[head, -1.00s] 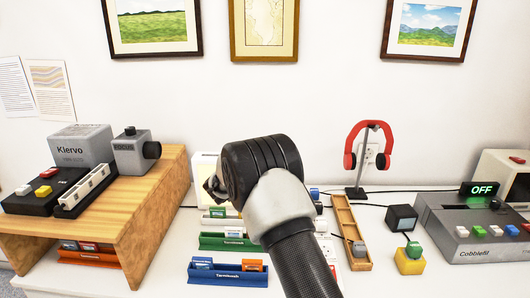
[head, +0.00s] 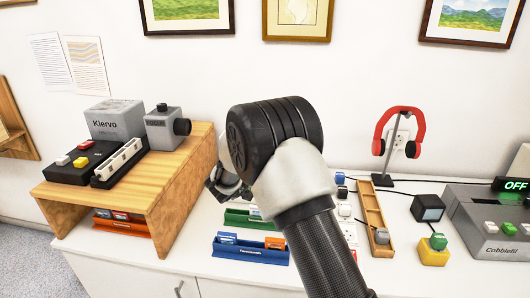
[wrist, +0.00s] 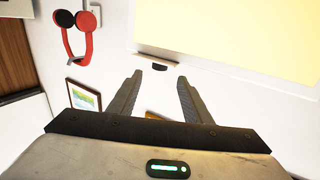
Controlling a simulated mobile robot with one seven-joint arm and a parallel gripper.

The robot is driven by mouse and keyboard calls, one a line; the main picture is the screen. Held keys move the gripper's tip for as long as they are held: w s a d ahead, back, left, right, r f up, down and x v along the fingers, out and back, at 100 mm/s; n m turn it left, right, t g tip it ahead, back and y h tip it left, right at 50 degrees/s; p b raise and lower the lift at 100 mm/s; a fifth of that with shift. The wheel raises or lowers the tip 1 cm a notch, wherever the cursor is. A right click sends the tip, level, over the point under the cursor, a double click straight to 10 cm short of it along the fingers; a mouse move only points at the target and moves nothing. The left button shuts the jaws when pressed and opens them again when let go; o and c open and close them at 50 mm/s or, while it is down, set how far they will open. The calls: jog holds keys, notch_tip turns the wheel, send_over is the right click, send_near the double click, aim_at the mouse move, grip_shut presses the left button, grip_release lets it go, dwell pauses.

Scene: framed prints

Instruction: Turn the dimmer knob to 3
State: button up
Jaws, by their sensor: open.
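No control marked as the dimmer knob can be read in either view. A black round knob (head: 182,127) sits on the right side of the grey FOCUS box (head: 163,128), on the wooden riser; I cannot tell whether it is the dimmer. My gripper (head: 228,187) shows in the head view left of my black wrist joint, partly hidden by it, near the riser's right side. In the wrist view my gripper (wrist: 160,77) is open, with nothing between the fingers.
The wooden riser (head: 185,175) stands left of my arm. Blue (head: 250,250) and green trays lie beside my arm. Red headphones (head: 400,135) hang on a stand at the right. A grey Cobblefill box (head: 490,220) showing OFF stands far right.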

jog(key=v, duration=0.7)
jog(key=shift+s+a+p, duration=0.2)
jog(key=shift+s+p, duration=0.05)
jog(key=shift+p, duration=0.05)
notch_tip(320, 180, up, 11)
jog(key=w+a+n+t+y, duration=0.1)
jog(key=n+y, duration=0.2)
jog(key=y, duration=0.5)
jog(key=s+r+n+g+y, duration=0.25)
jog(key=s+r+y, duration=0.2)
jog(key=s, duration=0.45)
jog(key=s+d+f+n+g+h, duration=0.1)
jog(key=s+d+f+g, duration=0.2)
jog(key=s, duration=0.7)
jog(key=s+d+f+g, duration=0.25)
jog(key=s+d, duration=0.25)
jog(key=s, duration=0.6)
jog(key=s+d+f+n+g+h, duration=0.1)
jog(key=s+d+f+g, duration=0.2)
jog(key=s, duration=0.7)
notch_tip(320, 180, up, 18)
jog(key=t+p, duration=0.1)
jog(key=p, duration=1.7)
jog(key=shift+w+d+r+p, duration=0.2)
jog(key=shift+d+r+p, duration=0.05)
jog(key=shift+p, duration=0.1)
